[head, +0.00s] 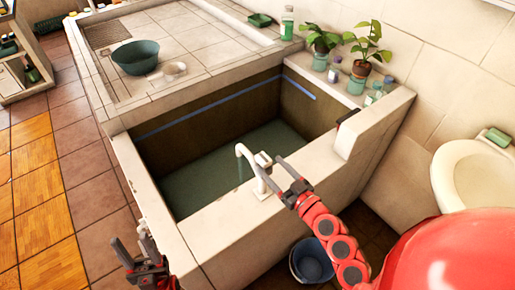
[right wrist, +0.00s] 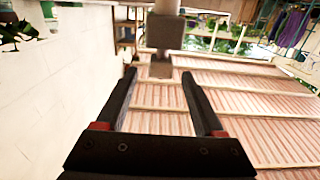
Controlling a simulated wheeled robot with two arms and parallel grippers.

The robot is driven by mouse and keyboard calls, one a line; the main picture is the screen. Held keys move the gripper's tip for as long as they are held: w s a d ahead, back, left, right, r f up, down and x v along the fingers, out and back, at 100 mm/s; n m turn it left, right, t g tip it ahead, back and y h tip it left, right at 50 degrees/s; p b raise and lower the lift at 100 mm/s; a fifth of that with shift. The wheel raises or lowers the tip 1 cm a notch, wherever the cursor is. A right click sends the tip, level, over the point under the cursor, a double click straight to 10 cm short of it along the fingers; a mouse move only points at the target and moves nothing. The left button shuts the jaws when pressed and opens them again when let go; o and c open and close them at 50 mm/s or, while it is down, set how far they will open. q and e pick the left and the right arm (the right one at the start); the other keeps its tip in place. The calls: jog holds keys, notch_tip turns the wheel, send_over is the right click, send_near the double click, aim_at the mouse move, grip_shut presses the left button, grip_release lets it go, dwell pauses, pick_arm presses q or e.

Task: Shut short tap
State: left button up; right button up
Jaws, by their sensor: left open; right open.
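A short white tap (head: 248,157) stands on the near wall of the stone basin (head: 225,243). Its spout bends over the basin, and a thin stream seems to fall from it. My right gripper (head: 275,166) is open at the tap's right side, close to its handle; contact cannot be told. In the right wrist view, the open fingers (right wrist: 159,75) are empty, and a grey post (right wrist: 163,32), apparently part of the tap, shows ahead between them. My left gripper (head: 130,240) is open and empty outside the basin's left wall.
Greenish water (head: 225,170) lies in the basin. Potted plants (head: 360,70) stand at the back right. A blue bucket (head: 311,262) and white washbasin (head: 480,172) are to the right.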

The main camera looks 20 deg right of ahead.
aim_at(259, 154)
jog(key=p+x, duration=0.2)
jog(key=x, duration=0.5)
jog(key=shift+w+p, duration=0.1)
jog(key=shift+p, duration=0.25)
jog(key=shift+w+a, duration=0.15)
jog(key=shift+w, duration=0.15)
grip_shut()
